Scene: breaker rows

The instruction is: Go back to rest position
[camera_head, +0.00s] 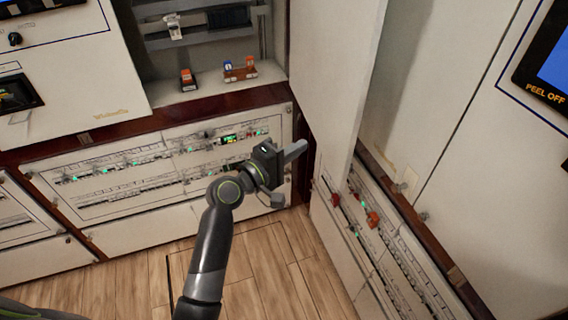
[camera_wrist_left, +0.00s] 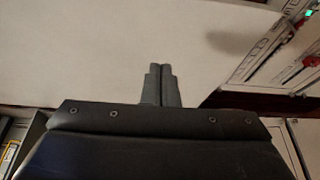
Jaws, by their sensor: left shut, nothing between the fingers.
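My left gripper (camera_head: 296,150) is shut and empty in the head view. It is in front of the lower breaker panel (camera_head: 110,213), close to the lower part of the open white door (camera_head: 325,75). In the left wrist view its two fingers (camera_wrist_left: 162,70) are together, with a plain white surface beyond them. I cannot tell whether the fingertips touch that surface. My right gripper is in neither view.
An open cabinet compartment (camera_head: 215,80) at the top holds small orange, white and blue parts. A second breaker row (camera_head: 385,245) with red-orange pieces runs along the right panel. A screen (camera_head: 550,60) is at upper right. The wooden floor (camera_head: 265,265) is clear.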

